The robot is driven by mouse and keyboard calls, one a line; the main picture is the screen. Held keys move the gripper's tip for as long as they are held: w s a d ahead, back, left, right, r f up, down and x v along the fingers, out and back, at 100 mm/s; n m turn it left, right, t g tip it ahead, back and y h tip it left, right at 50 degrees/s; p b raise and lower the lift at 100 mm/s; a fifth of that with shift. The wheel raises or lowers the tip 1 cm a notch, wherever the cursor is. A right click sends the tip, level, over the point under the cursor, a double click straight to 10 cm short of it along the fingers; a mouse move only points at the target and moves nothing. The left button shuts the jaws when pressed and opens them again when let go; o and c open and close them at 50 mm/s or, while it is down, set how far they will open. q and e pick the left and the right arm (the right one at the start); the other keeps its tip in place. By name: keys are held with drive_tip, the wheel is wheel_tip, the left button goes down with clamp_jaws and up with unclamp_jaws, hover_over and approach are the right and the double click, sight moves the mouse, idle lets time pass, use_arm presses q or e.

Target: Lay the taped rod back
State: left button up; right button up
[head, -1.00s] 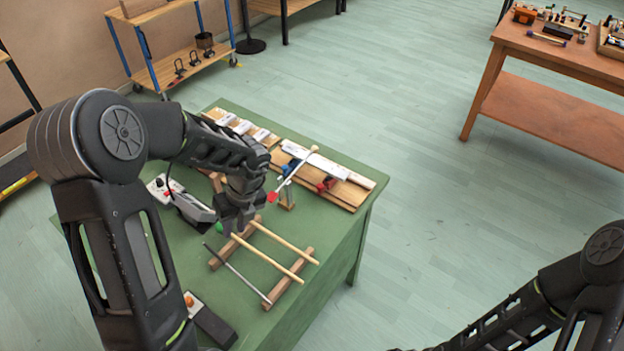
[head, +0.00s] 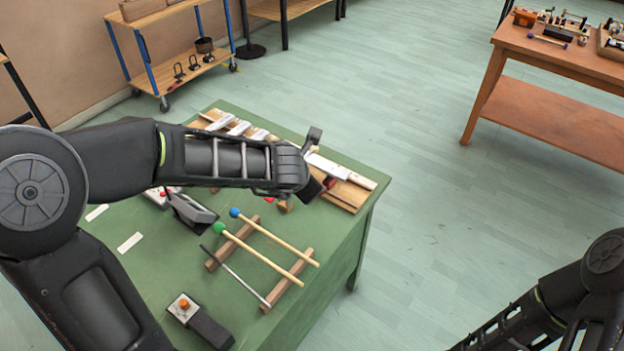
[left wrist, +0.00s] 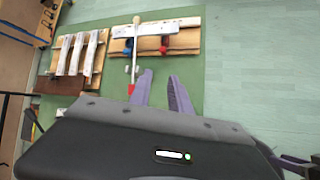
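A pale rod with a red end (left wrist: 133,62) lies across the white bar on a wooden board in the left wrist view. Its red end points toward my fingers. In the head view my left arm hides most of it. My left gripper (left wrist: 160,76) is open, its two fingers apart with nothing between them, and the rod is just left of them. In the head view the left gripper (head: 320,160) is over the board.
The green table (head: 150,275) also bears a board with white bars (head: 238,127), a grey clamp-like device (head: 192,210) and a dark box with an orange button (head: 203,322). Red and blue blocks (left wrist: 164,45) sit beside the bar. Open floor lies right of the table.

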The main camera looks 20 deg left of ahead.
use_arm(q)
drive_tip(key=shift+w+d+r+m+h, duration=0.1)
drive_tip(key=shift+d+r+m+h, duration=0.15)
drive_tip(key=shift+d+r+m, duration=0.15)
drive_tip(key=shift+w+d+r+m+h, duration=0.15)
drive_tip(key=shift+d+m+h, duration=0.15)
drive_tip(key=shift+d, duration=0.2)
drive_tip(key=shift+s, duration=0.1)
